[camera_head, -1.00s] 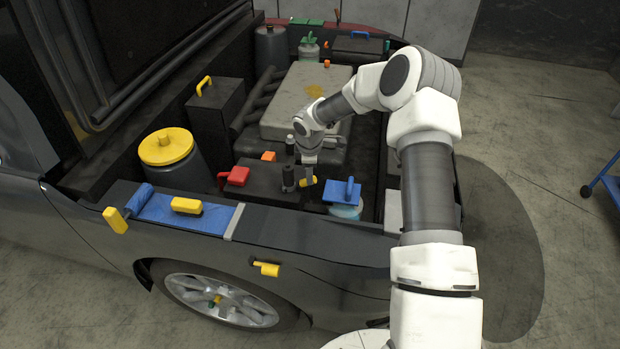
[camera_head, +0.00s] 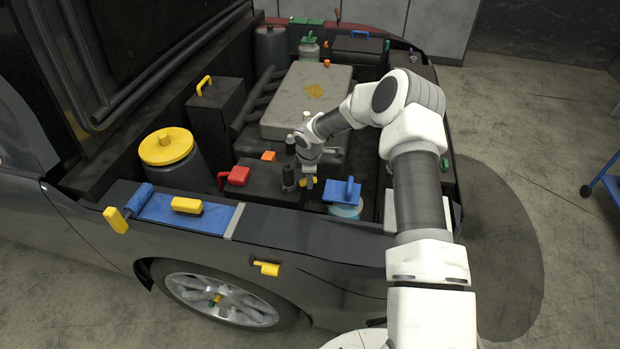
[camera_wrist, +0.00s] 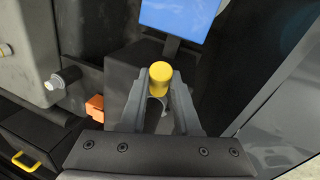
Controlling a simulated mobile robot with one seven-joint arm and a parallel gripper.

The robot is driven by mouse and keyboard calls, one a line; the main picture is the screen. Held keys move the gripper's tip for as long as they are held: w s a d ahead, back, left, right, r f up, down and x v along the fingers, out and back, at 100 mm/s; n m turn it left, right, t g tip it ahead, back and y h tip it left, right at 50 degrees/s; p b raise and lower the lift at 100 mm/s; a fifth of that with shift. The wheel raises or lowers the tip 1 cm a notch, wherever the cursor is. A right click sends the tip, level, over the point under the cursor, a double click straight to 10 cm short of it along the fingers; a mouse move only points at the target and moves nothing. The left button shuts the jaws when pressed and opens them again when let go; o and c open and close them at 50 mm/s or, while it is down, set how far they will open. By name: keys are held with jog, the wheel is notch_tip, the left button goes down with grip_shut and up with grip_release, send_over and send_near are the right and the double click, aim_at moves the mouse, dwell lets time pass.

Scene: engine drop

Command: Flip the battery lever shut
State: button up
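In the wrist view the yellow knob (camera_wrist: 159,78) sits between the two grey fingertips of my gripper (camera_wrist: 161,82). The fingers are apart, one on each side of the knob; whether they touch it I cannot tell. The dark box (camera_head: 262,183) beside it, likely the battery, has a red handle (camera_head: 237,176) at its left. The lever's arm and pivot are largely hidden by my gripper.
A blue-topped piece (camera_head: 342,190) stands close right of my gripper; its blue top (camera_wrist: 180,15) also shows in the wrist view. An orange block (camera_head: 268,156) and the grey engine block (camera_head: 306,100) lie behind. The fender edge (camera_head: 310,228) runs in front.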

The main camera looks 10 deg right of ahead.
grip_shut()
jog(key=shift+d, duration=0.1)
jog(key=shift+s+d+f+t+y+b, duration=0.1)
jog(key=shift+d+f+t+y+b, duration=0.3)
jog(key=shift+y, duration=0.2)
jog(key=y, duration=0.1)
jog(key=f+y+b, duration=0.1)
jog(key=shift+s+d+m+t+y, duration=0.2)
jog(key=shift+d+m+t+y, duration=0.1)
jog(key=shift+t, duration=0.1)
jog(key=shift+d+f+t+y+b, duration=0.15)
jog(key=shift+f+t+y+b, duration=0.25)
jog(key=shift+y+b, duration=0.4)
jog(key=shift+f+b, duration=0.1)
jog(key=shift+b, duration=0.25)
jog(key=shift+y, duration=0.3)
